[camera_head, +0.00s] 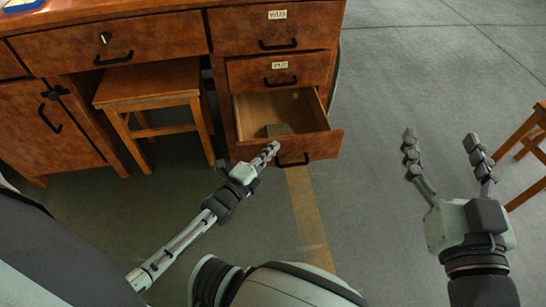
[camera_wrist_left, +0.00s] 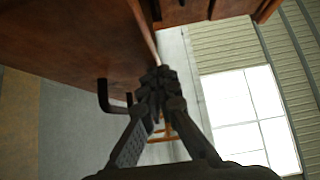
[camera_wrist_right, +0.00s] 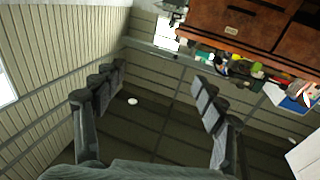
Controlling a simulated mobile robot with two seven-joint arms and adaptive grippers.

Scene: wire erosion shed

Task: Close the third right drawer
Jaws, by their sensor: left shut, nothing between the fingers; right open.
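The third right drawer (camera_head: 305,147) of the wooden desk is pulled out, below two shut drawers. Its inside is in view and holds a small dark flat object (camera_head: 279,130). A black handle (camera_head: 293,161) is on its front. My left gripper (camera_head: 272,149) is shut and empty, close to the left part of the drawer front; I cannot tell if it touches. In the left wrist view its closed fingers (camera_wrist_left: 158,82) are beside the drawer front (camera_wrist_left: 85,45) and its black handle (camera_wrist_left: 112,98). My right gripper (camera_head: 441,137) is open and empty over the floor, right of the desk.
The top drawer (camera_head: 275,30) and second drawer (camera_head: 279,72) are shut and carry labels. A wooden stool (camera_head: 150,85) stands under the desk, left of the drawers. Another wooden stool (camera_head: 530,140) is at the right edge. The floor between desk and right stool is clear.

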